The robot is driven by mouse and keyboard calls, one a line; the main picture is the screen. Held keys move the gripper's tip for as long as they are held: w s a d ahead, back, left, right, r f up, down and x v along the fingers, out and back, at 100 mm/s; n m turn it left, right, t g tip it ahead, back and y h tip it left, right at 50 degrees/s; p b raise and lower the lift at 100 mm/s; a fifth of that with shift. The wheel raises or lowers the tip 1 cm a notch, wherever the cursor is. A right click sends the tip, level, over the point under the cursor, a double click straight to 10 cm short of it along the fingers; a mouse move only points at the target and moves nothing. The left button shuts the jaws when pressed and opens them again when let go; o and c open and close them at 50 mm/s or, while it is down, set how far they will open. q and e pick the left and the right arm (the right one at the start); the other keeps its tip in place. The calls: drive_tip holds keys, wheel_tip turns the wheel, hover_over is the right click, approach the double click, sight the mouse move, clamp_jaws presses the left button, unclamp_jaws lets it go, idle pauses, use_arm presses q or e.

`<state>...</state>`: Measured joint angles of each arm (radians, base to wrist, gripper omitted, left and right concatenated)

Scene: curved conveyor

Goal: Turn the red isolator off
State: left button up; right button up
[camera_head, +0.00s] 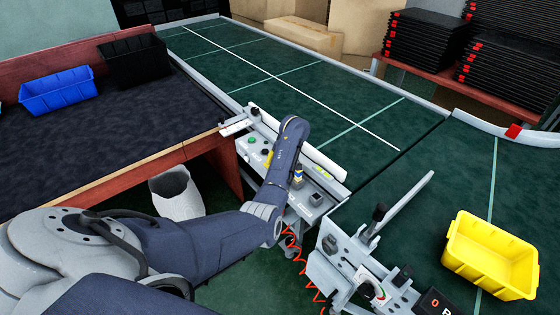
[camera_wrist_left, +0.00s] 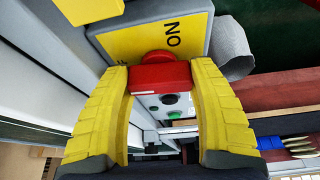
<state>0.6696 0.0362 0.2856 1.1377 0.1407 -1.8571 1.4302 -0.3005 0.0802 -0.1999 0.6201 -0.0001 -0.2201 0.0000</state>
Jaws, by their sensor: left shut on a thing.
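In the left wrist view, the red isolator (camera_wrist_left: 160,76) is a red block-shaped handle with a round red base behind it. In the head view my left arm reaches over the control panel (camera_head: 257,150) at the conveyor's edge and hides the isolator. My right gripper is not in view.
A yellow bin (camera_head: 490,255) stands on the green conveyor (camera_head: 290,75) at the right. A blue bin (camera_head: 58,91) and a black bin (camera_head: 135,60) stand on the dark-topped bench at the left. A red coiled cable (camera_head: 300,262) hangs beside my left arm.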

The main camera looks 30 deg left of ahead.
use_arm(q)
drive_tip(key=shift+n, duration=0.6)
drive_tip(key=o, duration=1.2)
drive_tip(key=shift+a, duration=0.1)
